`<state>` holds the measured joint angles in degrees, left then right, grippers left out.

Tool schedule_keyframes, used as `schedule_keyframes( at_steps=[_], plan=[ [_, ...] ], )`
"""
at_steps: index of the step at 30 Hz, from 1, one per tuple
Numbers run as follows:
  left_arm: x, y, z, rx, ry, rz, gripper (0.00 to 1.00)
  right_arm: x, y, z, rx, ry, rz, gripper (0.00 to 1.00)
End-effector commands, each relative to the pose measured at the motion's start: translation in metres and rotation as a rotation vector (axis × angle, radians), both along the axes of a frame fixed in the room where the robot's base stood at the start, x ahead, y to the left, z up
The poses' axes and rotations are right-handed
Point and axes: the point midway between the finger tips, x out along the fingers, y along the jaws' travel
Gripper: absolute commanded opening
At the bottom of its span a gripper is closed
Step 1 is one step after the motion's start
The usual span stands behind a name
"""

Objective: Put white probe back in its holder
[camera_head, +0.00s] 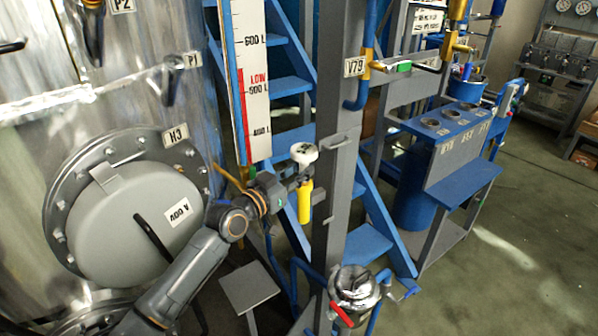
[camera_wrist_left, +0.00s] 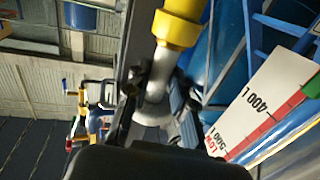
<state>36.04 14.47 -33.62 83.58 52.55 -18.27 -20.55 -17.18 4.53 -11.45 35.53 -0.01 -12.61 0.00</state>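My left gripper (camera_head: 294,182) is in the middle of the head view, in front of the grey pillar. It is shut on the white probe (camera_head: 304,153), which stands roughly upright with its white round head above the fingers and a yellow part (camera_head: 305,203) below. In the left wrist view the fingers (camera_wrist_left: 160,85) sit on both sides of the probe's pale shaft (camera_wrist_left: 156,84), beside the yellow part (camera_wrist_left: 178,28). A blue stand with several round holes (camera_head: 452,115) and labels is to the right, apart from the probe. My right gripper is not in view.
The grey pillar (camera_head: 334,140) with valve V79 is close behind the gripper. A tank with a round hatch (camera_head: 130,215) fills the left. Blue stairs (camera_head: 368,243) stand behind the pillar. A silver fitting with a red handle (camera_head: 355,285) is low in front. Floor at right is clear.

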Motion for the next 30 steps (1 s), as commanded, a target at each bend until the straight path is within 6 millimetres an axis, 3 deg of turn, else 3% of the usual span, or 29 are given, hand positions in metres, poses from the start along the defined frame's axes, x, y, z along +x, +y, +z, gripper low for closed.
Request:
schedule_keyframes(
  at_steps=[1, 3, 14, 30],
  plan=[
    [0.000, 0.000, 0.001, -0.001, -0.001, 0.000, 0.38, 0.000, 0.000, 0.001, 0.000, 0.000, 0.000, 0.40],
    [0.000, 0.000, 0.001, -0.001, -0.001, 0.000, 0.48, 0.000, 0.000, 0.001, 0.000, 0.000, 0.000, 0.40],
    [-0.003, 0.002, 0.000, 0.001, 0.001, 0.000, 0.48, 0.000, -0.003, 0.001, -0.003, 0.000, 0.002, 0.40],
    [-0.056, 0.046, 0.001, 0.002, -0.001, 0.002, 0.48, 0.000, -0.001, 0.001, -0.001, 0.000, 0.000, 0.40]
  ],
)
